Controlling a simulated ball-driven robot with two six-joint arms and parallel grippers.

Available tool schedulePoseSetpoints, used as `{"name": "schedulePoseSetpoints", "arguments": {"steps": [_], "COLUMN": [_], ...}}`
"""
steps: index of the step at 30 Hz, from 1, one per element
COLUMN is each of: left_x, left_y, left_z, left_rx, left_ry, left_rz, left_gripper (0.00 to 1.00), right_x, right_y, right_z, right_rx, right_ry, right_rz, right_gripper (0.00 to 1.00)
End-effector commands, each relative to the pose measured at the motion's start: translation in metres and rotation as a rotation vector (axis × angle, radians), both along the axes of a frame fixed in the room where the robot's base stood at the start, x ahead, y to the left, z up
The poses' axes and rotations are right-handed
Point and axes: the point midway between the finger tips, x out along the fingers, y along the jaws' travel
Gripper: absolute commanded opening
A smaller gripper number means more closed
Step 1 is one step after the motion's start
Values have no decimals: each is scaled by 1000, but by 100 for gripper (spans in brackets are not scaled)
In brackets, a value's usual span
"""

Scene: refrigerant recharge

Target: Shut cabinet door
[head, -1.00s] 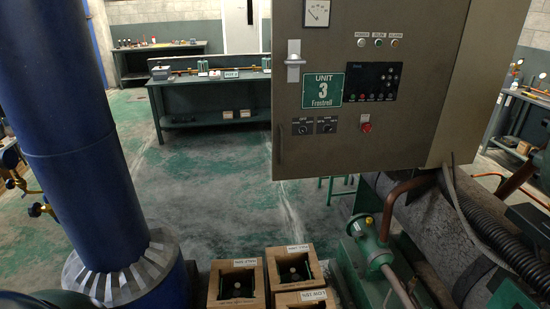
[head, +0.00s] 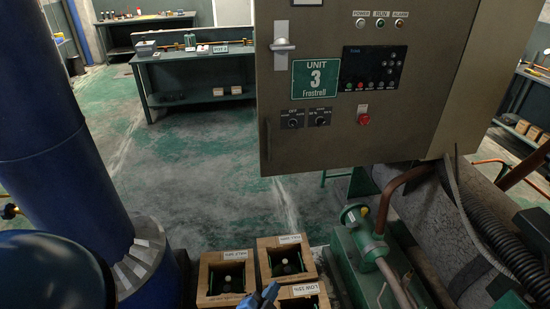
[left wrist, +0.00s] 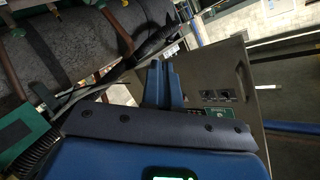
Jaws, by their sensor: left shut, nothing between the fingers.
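The grey cabinet door (head: 300,145) carries the green "UNIT 3 Frostrell" plate (head: 316,78), a silver handle (head: 282,44), switches and a display. I cannot tell whether it stands slightly ajar. The cabinet's side (head: 465,90) shows to its right. My left gripper (head: 262,297) is shut and empty at the bottom of the head view, below the door and apart from it, over the wooden boxes. In the left wrist view, its blue fingers (left wrist: 162,82) are together, with the tilted door (left wrist: 232,80) beyond them. My right gripper is not in view.
Open wooden boxes (head: 246,267) stand below the door. A green pump fitting (head: 358,220) with copper pipes and a black corrugated hose (head: 480,235) lies at right. A workbench (head: 195,78) stands behind. The floor between is clear.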

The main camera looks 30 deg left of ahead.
Motion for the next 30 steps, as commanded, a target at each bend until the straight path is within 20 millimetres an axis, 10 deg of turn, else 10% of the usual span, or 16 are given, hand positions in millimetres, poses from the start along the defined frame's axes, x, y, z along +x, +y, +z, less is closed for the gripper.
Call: {"name": "schedulePoseSetpoints", "arguments": {"steps": [8, 15, 21, 30], "left_x": [100, 163, 186, 197], "left_y": [16, 29, 32, 36], "left_z": [33, 103, 160, 196], "left_rx": [436, 728, 863, 924], "left_ry": [72, 107, 124, 136], "left_rz": [127, 341, 510, 619], "left_gripper": [0, 0, 0, 0], "right_x": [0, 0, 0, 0], "right_y": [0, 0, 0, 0], "right_z": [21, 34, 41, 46], "right_rx": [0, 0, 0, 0], "right_ry": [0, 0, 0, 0], "right_rz": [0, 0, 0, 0], "right_gripper": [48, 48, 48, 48]}}
